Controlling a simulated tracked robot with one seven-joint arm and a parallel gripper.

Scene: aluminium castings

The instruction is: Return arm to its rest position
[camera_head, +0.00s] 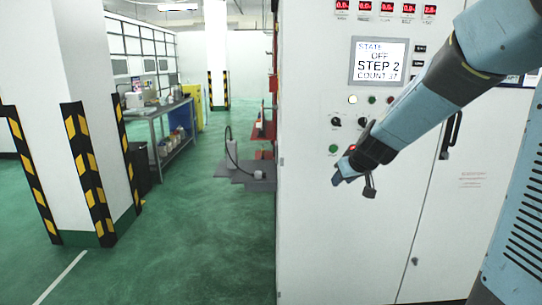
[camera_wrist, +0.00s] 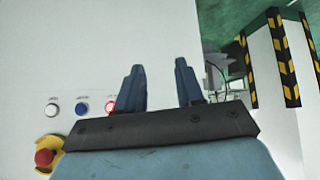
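My arm reaches in from the upper right in the head view, in front of a white control cabinet (camera_head: 315,230). My gripper (camera_head: 354,186) hangs at the arm's lower left end, near the cabinet face. In the wrist view my gripper (camera_wrist: 160,68) shows two blue fingers with a clear gap between them and nothing held. The left finger partly overlaps a lit red button (camera_wrist: 110,107) in the picture. I cannot tell whether it touches the panel.
The cabinet display (camera_head: 379,61) reads "STATE OFF, STEP 2". A red emergency stop (camera_wrist: 44,157) sits at lower left in the wrist view. A striped pillar (camera_head: 75,130) and a workbench (camera_head: 165,135) stand left. Green floor (camera_head: 200,240) between pillar and cabinet is open.

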